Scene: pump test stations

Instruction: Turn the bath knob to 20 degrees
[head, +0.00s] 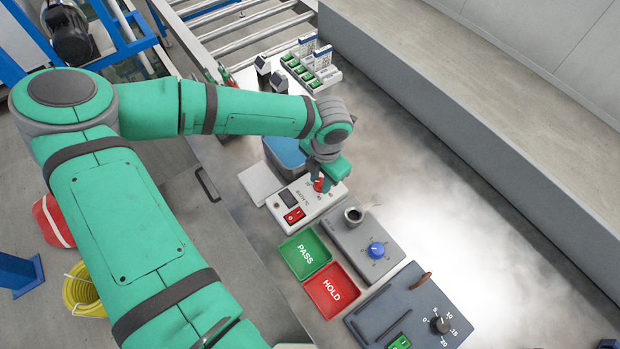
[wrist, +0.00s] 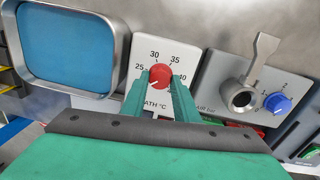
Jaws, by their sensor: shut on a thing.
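The bath knob (wrist: 160,76) is a round red knob on a white panel (wrist: 148,43) in the wrist view, with marks 25, 30, 35 and 40 around it. A pale pointer line on it seems to point to the lower left, below the 25 mark. No 20 mark is visible; my fingers cover the panel there. My gripper (wrist: 161,88) is shut on the knob, one green finger on each side. In the head view, the red knob (head: 319,185) shows at the tip of my gripper, on the white panel (head: 309,204).
A blue water bath (head: 283,153) stands behind the panel. A red switch (head: 294,215) sits on the panel. A grey box with a blue knob (head: 376,250) and metal port stands beside it. Green PASS (head: 305,254) and red HOLD (head: 332,291) trays lie in front.

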